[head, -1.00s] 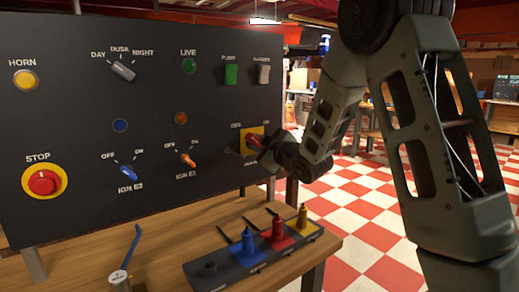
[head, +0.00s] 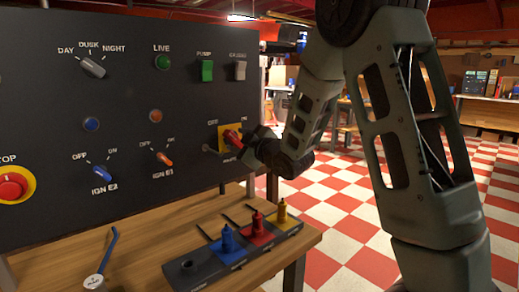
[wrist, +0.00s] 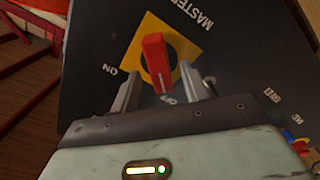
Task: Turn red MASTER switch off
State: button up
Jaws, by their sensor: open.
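The red MASTER switch (wrist: 153,55) is a rotary handle on a yellow plate (wrist: 186,47). In the wrist view its white-marked end points down, close to the OFF label; the ON label is at the left. My gripper (wrist: 158,74) is open, with one finger on each side of the handle's lower end and gaps visible between. In the head view the red switch (head: 233,138) is on the panel's right side, and my gripper (head: 250,142) is just right of it, its fingers hard to make out.
The dark panel (head: 40,120) carries the IGN knobs, lights, PUMP switch and a red STOP button (head: 12,187). Below, a wooden bench (head: 140,258) holds a tray (head: 212,268) with blue, red and yellow pegs. Checkered floor is open at right.

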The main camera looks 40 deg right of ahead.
jog(key=s+b, duration=1.1)
jog(key=s, duration=0.5)
jog(key=shift+d, duration=0.3)
jog(key=shift+s, duration=0.1)
